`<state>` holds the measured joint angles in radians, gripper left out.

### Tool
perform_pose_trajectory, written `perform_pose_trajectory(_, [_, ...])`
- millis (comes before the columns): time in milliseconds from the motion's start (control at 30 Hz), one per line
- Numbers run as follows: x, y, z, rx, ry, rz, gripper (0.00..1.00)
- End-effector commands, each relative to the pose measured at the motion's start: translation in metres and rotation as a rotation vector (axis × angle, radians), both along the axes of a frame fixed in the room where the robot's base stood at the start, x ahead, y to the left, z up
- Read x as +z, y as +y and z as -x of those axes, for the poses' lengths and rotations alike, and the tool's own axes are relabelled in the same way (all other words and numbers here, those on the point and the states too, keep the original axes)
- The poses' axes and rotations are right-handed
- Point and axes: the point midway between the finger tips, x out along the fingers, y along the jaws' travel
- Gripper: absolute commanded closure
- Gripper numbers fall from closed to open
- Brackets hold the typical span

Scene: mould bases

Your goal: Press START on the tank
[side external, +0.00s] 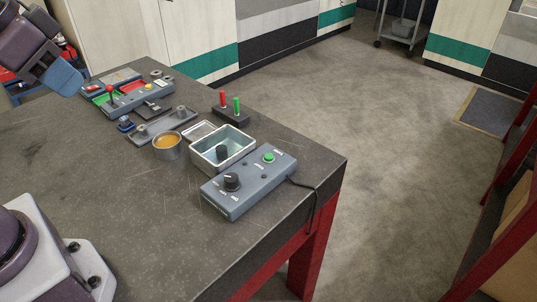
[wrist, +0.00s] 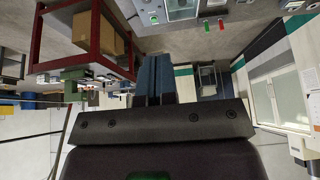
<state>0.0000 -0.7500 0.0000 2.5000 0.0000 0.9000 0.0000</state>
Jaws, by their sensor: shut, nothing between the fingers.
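The tank (side external: 207,159) is an open, light metal-rimmed box with clear liquid and a dark round piece inside. In front of it stands a grey control box (side external: 252,186) with a green button (side external: 269,158), a black knob (side external: 232,182) and labels too small to read. In the wrist view the tank (wrist: 181,13) is cut off at the top edge. My gripper (side external: 70,84) has blue fingers, shut and empty, at the upper left of the side view, well away from the button. The shut fingers also show in the wrist view (wrist: 153,80).
A cup with orange contents (side external: 167,141) and a grey tray with pegs (side external: 160,130) stand left of the tank. A block with red and green pegs (side external: 231,115) stands behind it. A panel with a red-knobbed lever (side external: 130,98) is farther back.

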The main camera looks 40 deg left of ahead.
Motion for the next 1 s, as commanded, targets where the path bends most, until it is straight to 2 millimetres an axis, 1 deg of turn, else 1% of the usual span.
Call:
perform_pose_trajectory(767, [0.000,0.001,0.000,0.004,0.001,0.000,1.00])
perform_pose_trajectory(867, [-0.006,0.003,-0.002,0.013,0.032,0.000,1.00])
perform_pose_trajectory(1000, [-0.023,0.004,-0.010,0.022,0.129,-0.011,1.00])
